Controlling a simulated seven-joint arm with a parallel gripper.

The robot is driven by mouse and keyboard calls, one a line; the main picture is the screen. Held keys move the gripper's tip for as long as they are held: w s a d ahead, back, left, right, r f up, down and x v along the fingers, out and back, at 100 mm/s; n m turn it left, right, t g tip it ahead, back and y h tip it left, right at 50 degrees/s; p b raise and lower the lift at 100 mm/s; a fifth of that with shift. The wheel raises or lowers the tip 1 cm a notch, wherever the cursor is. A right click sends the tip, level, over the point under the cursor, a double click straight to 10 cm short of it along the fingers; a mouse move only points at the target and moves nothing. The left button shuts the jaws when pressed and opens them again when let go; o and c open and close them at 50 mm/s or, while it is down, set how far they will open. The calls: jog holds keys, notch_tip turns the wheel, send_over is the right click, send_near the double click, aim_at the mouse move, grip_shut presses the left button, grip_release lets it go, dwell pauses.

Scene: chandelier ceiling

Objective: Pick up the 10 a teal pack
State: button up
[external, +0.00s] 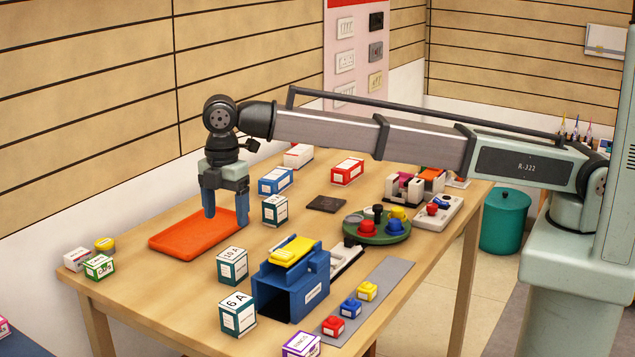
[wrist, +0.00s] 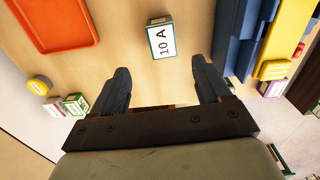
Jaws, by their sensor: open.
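The 10 A teal pack (external: 232,265) is a small white box with teal edges, standing on the table between the orange tray and the blue box. In the wrist view the 10 A pack (wrist: 161,40) lies ahead of the fingertips, roughly centred between them, with nothing gripping it. My gripper (external: 226,212) is open and empty, pointing down above the orange tray in the external view, behind the pack. Both fingers of my gripper (wrist: 160,70) show apart in the wrist view.
A 6 A teal pack (external: 238,314) stands nearer the front edge, and another teal pack (external: 275,210) stands farther back. The blue box (external: 290,287) with a yellow top is close on the right. The orange tray (external: 180,243) lies at left. Small boxes (external: 99,267) sit at the left corner.

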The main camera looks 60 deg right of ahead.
aim_at(232, 253)
notch_tip(232, 253, down, 8)
jog(key=shift+s+r, duration=0.1)
jog(key=shift+s+d+f, duration=0.15)
jog(key=shift+f, duration=2.45)
jog(key=c, duration=1.1)
